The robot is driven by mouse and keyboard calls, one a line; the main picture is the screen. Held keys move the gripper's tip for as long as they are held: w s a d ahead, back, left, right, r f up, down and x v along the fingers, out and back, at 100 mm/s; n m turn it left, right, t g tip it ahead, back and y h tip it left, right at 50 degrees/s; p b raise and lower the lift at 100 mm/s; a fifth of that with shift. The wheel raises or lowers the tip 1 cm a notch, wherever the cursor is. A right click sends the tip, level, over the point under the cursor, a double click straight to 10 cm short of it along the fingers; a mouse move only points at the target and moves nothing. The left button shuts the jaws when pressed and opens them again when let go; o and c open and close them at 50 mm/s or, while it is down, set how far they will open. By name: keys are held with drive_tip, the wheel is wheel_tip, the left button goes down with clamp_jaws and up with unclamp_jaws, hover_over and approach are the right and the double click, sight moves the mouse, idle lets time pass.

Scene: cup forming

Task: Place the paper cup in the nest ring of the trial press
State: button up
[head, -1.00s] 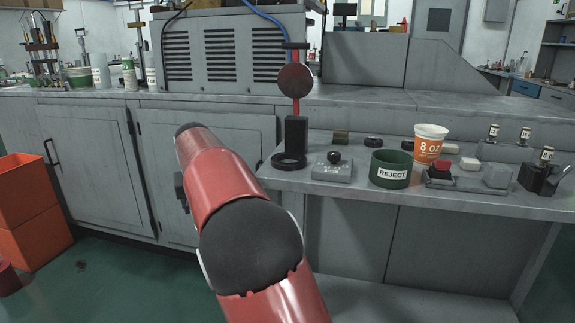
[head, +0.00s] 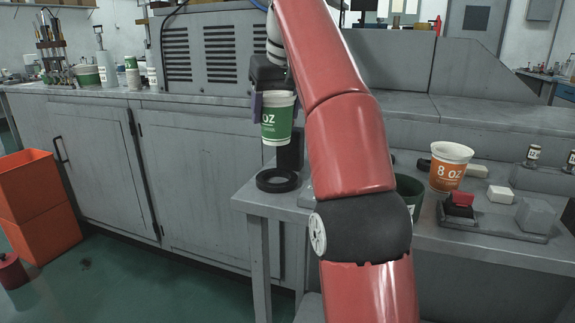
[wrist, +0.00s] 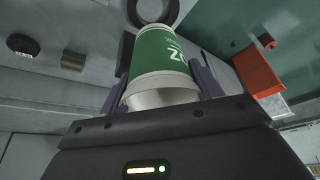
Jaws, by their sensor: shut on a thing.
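A green and white paper cup (head: 277,119) marked "OZ" is upright in my gripper (head: 276,108), above the black nest ring (head: 277,181) of the trial press. A gap shows between the cup's base and the ring. In the wrist view, the cup (wrist: 162,58) sits between the two purple-grey fingers of my gripper (wrist: 163,72), which are shut on it. The ring (wrist: 141,14) shows beyond the cup, partly hidden by it. The press post (head: 291,152) stands behind the cup. My red arm hides part of the press.
An orange and white "8 OZ" cup (head: 449,168) stands to the right on the bench (head: 465,243). My arm partly hides the green reject bin (head: 410,188). Orange crates (head: 38,190) stand on the floor at left.

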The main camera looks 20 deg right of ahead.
sight(276, 131)
wheel_tip(276, 131, down, 5)
drive_tip(key=shift+s+a+r, duration=0.15)
drive_tip(key=shift+f+b, duration=1.3)
drive_tip(key=shift+f, duration=1.1)
drive_tip(key=shift+f, duration=0.1)
drive_tip(key=o, duration=1)
drive_tip(key=shift+c, duration=0.2)
drive_tip(key=p+v, duration=0.2)
drive_tip(key=v, duration=1)
drive_tip(key=shift+p, duration=0.3)
drive_tip(key=s+f+m, duration=0.1)
drive_tip(key=s+f, duration=1.1)
drive_tip(key=f, duration=0.3)
drive_tip(key=s+f+t, duration=0.1)
drive_tip(key=s+f, duration=1.1)
drive_tip(key=f, duration=0.3)
drive_tip(key=shift+s+a+m+h, duration=0.15)
drive_tip(key=shift+a+m+h, duration=0.15)
drive_tip(key=shift+m, duration=0.1)
